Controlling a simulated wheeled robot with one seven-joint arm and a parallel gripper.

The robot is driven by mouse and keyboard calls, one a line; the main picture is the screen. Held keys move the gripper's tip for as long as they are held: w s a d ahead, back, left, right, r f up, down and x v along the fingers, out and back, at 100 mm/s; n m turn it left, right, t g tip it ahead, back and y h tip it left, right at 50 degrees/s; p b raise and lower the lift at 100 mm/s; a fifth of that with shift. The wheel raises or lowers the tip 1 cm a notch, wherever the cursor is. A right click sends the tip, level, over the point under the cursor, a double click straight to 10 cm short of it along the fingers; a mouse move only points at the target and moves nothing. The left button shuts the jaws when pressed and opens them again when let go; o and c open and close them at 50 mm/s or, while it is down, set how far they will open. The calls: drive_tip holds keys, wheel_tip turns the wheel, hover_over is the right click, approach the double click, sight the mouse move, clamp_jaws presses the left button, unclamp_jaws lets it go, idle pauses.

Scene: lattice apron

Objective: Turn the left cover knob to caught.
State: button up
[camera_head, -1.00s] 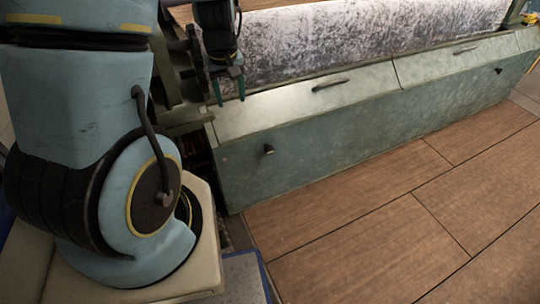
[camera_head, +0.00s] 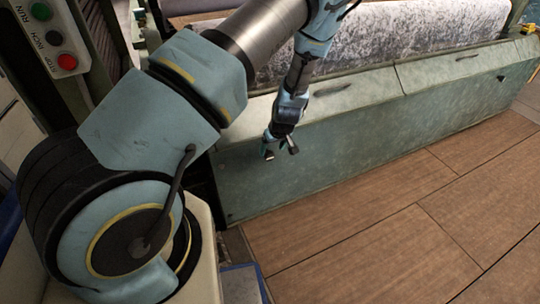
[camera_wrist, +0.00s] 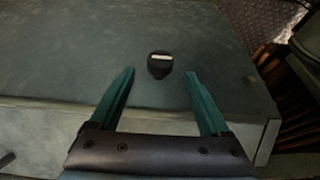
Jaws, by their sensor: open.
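The left cover knob (camera_wrist: 159,66) is a small dark knob with a pale bar on its face, standing out from the green front panel (camera_wrist: 75,65). In the wrist view it lies roughly between my gripper's two teal fingertips (camera_wrist: 160,74), and neither finger touches it there. The bar looks about level in that view. My gripper is open and empty. In the head view my gripper (camera_head: 280,148) hangs in front of the panel's left part, and its fingers partly hide the knob area. Any caught marking is too small to see.
The sloped cover (camera_head: 371,90) with a dark handle lies above the panel, and a second knob (camera_head: 501,77) sits far right. A mottled grey fabric roll (camera_head: 400,40) runs behind. A button box (camera_head: 50,38) stands at left. Wooden floor in front is clear.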

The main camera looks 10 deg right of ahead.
sight(270, 153)
drive_tip(key=shift+x, duration=2.65)
drive_tip(key=shift+c, duration=0.3)
clamp_jaws()
